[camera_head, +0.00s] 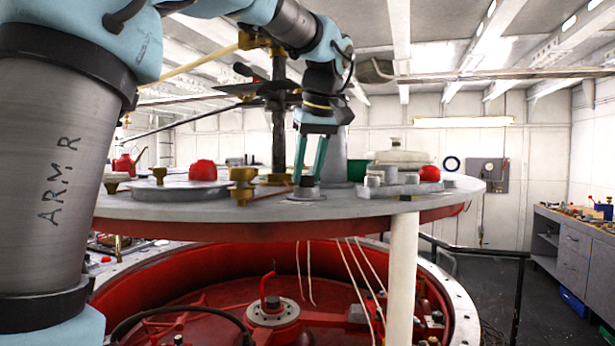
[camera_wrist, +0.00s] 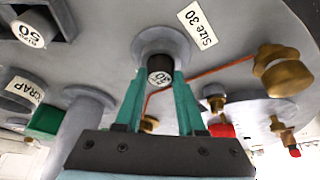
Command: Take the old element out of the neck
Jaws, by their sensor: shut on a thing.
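The old element (camera_wrist: 160,72) is a dark plug with a pale end marked 30. It stands upright at the mouth of the grey neck (camera_wrist: 160,40), beside a "Size 30" label (camera_wrist: 197,25). My gripper (camera_wrist: 160,95) has its two teal fingers shut on the element, one on each side. In the head view my gripper (camera_head: 309,172) points straight down on the round deck, with the dark element (camera_head: 307,182) between its fingertips just above the neck's flange (camera_head: 306,195). How deep the element sits is hidden.
A block holds an element marked 50 (camera_wrist: 32,28). A round holder labelled scrap (camera_wrist: 25,90), a green box (camera_wrist: 45,119) and a tall grey post (camera_wrist: 86,115) stand nearby. Brass fittings (camera_wrist: 285,70) with a copper pipe (camera_head: 267,190) lie close to the neck.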

